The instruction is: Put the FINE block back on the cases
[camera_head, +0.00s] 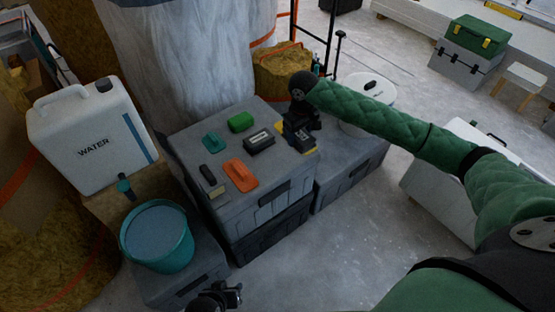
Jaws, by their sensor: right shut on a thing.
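My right gripper (301,128) is at the right edge of the stacked grey cases (272,193), shut on a dark block with yellow marks (308,151). I take it for the FINE block, but its lettering is too small to read and the gripper hides much of it. I cannot tell whether it touches the case top. Another dark block with a pale label (260,140) lies on the case top, left of the gripper. My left gripper (228,293) is low at the bottom edge, away from the cases; its jaw opening is unclear.
The case top also holds a green block (241,122), a teal float (212,142), an orange float (240,175) and small dark tools. A water can (95,135) and a teal bucket (157,237) stand left. A white bucket (369,103) stands behind my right arm.

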